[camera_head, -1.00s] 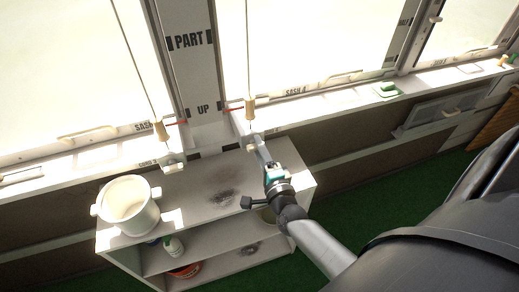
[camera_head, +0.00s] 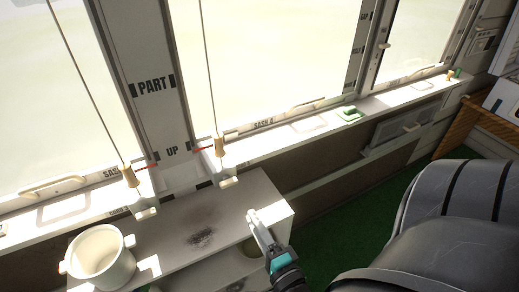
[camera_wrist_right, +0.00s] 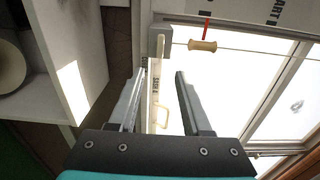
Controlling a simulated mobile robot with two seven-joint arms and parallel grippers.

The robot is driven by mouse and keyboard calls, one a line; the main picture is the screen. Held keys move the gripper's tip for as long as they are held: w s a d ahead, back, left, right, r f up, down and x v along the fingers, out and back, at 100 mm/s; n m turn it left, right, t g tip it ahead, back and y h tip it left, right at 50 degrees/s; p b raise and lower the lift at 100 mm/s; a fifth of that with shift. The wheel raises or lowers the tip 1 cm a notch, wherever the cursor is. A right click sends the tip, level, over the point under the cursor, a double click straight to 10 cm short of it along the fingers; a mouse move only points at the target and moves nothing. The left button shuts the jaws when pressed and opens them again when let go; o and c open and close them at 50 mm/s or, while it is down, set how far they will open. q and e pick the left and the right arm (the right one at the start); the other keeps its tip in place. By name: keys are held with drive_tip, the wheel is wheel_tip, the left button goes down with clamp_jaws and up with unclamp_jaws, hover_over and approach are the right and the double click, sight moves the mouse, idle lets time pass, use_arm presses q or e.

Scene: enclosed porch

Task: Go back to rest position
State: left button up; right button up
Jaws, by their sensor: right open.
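My right gripper (camera_head: 262,228) shows in the head view above the right end of the white shelf unit. In the right wrist view its two fingers (camera_wrist_right: 160,103) stand apart with nothing between them. A wooden cord toggle (camera_head: 219,146) hangs by the window sill, up and left of the gripper and apart from it; a toggle also shows in the right wrist view (camera_wrist_right: 202,45). My left gripper is not in view.
The white shelf unit (camera_head: 262,188) stands below the sill with a white pot (camera_head: 101,258) on its left part. A second toggle (camera_head: 130,175) hangs further left. A green item (camera_head: 349,114) lies on the sill. Green floor (camera_head: 330,235) lies right of the shelf.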

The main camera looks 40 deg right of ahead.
drive_tip(key=shift+v, duration=0.95)
drive_tip(key=shift+f, duration=0.1)
drive_tip(key=s+a+f+n+g+y, duration=0.35)
drive_tip(key=f+n, duration=0.25)
drive_tip(key=f, duration=0.6)
drive_tip(key=s+a+f+n+g+y, duration=0.2)
drive_tip(key=s+a+f+n+g, duration=0.15)
drive_tip(key=f+n, duration=0.55)
drive_tip(key=s+d+f+n+g+h, duration=0.1)
drive_tip(key=s+f+n+g, duration=0.7)
drive_tip(key=s+f, duration=0.7)
drive_tip(key=s+g+b, duration=0.1)
drive_tip(key=s, duration=0.2)
drive_tip(key=shift+d+f, duration=0.4)
drive_tip(key=shift+w, duration=0.1)
